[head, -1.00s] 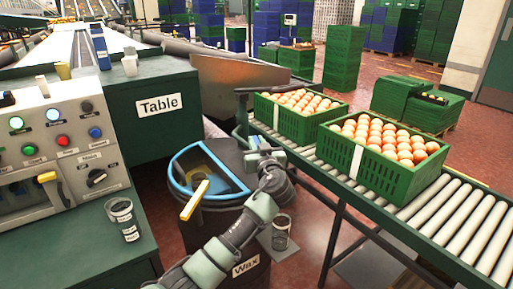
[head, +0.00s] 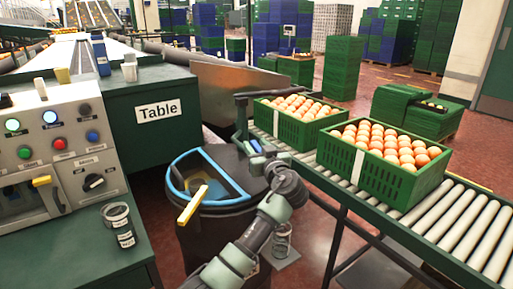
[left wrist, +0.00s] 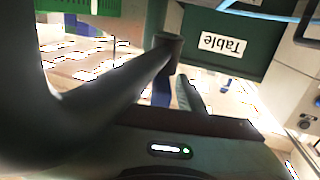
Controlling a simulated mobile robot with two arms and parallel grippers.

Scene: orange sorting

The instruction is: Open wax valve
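The wax drum (head: 222,235) is a dark round vessel with a blue rim, standing between the green table and the roller conveyor. A yellow-ended handle (head: 192,205) sticks out at its front. A grey bent pipe (head: 262,97) rises behind the drum; I cannot tell which part is the valve. My left gripper (head: 256,146), with blue parts, is at the drum's right rim, close to the pipe. In the left wrist view a dark curved pipe-like part (left wrist: 120,98) crosses close in front and partly hides the fingers. Whether they touch anything is unclear. My right gripper is out of view.
A control panel (head: 20,104) with lit buttons and a yellow lever stands at the left. Two green crates (head: 378,180) of oranges sit on the conveyor (head: 445,225). A clear container (head: 282,240) is low beside the drum.

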